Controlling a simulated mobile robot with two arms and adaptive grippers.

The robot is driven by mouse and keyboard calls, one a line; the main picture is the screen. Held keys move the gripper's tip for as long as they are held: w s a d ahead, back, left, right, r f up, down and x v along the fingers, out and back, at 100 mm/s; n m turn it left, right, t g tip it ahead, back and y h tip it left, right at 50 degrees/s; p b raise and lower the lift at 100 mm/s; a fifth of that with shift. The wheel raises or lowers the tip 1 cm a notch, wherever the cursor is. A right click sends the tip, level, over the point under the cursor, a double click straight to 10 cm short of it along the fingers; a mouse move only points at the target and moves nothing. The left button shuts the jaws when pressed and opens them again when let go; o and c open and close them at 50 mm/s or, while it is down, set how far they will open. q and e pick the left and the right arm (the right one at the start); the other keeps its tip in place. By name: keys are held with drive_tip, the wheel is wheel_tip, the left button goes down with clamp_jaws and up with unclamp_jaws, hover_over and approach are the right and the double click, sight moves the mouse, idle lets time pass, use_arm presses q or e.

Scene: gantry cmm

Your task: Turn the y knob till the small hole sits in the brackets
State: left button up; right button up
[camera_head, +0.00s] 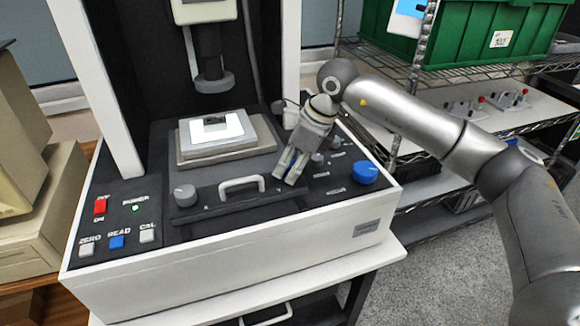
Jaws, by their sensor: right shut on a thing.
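The measuring machine has a black panel (155,205) on its top. A grey knob (185,195) stands at the left end of the front bar, with a light handle (241,186) beside it. My right gripper (289,180) points down at the right end of that bar, shut on what appears to be the y knob, which its fingers hide. The knob's label is unreadable. A bright white plate (217,132) with a small dark patch lies on the grey stage (228,152) under the probe head (213,82). No hole or brackets can be made out. My left gripper is out of view.
A blue knob (365,172) and a small grey knob (317,159) stand right of my gripper. Red, blue and white buttons are at the front left. A wire shelf with a green crate (465,35) is behind my right arm.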

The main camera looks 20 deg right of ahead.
drive_tip(key=o, duration=1)
drive_tip(key=shift+r, duration=0.1)
drive_tip(key=v, duration=1.2)
drive_tip(key=shift+d, duration=0.15)
